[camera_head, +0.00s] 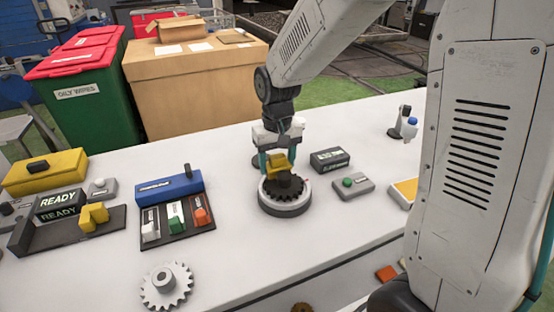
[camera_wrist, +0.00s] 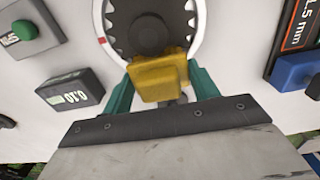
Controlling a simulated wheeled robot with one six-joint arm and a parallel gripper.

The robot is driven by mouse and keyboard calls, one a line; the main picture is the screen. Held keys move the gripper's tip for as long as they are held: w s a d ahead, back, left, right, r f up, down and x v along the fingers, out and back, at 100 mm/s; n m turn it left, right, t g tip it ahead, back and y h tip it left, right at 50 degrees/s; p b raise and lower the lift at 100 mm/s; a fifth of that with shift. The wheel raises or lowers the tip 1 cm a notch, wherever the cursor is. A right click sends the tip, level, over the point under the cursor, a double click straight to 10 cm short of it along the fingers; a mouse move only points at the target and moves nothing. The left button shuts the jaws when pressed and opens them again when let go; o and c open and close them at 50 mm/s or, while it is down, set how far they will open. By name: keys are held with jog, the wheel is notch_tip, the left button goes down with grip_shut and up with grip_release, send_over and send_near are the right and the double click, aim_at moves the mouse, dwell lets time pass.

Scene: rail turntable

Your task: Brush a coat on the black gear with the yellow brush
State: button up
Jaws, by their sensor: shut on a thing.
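The black gear (camera_head: 296,189) lies flat on a round white-and-grey turntable (camera_head: 285,209). It also shows at the top of the wrist view (camera_wrist: 124,38), partly covered by the brush. My gripper (camera_head: 276,160) has teal fingers and is shut on the yellow brush (camera_head: 278,165). In the wrist view the yellow brush block (camera_wrist: 158,80) sits between the fingers, over the near part of the gear. The brush's dark end is at the gear's middle. I cannot tell whether it touches the gear.
A blue box (camera_head: 165,191) and a tray with white, green and red pieces (camera_head: 178,234) stand left of the turntable. A black display box (camera_head: 329,160) and a green-button box (camera_head: 352,184) stand right. A pale gear (camera_head: 166,287) lies in front. White table is bare between them.

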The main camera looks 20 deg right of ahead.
jog(key=shift+w, duration=0.15)
jog(key=shift+w, duration=0.3)
dwell(0.3)
jog(key=shift+r, duration=3.5)
